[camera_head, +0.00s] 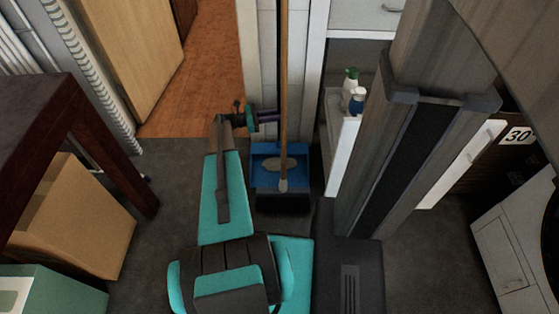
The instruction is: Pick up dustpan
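A blue dustpan (266,178) stands on the dark floor near the centre of the view, with a dark front edge. A long wooden handle (284,90) rises almost upright from it, past the top of the view. A pale patch shows inside the pan. My teal and dark arm reaches forward on the left of the dustpan. Its end, my gripper (268,117), is beside the handle at about mid-height, above the pan. The fingers are small and dark here. I cannot tell whether they touch the handle or whether they are open.
A brown table (100,140) and a cardboard box (65,215) stand at the left. A doorway with an orange wood floor (205,80) lies behind. Spray bottles (353,92) stand on a shelf at the right of the handle. A white machine (515,235) is at the far right.

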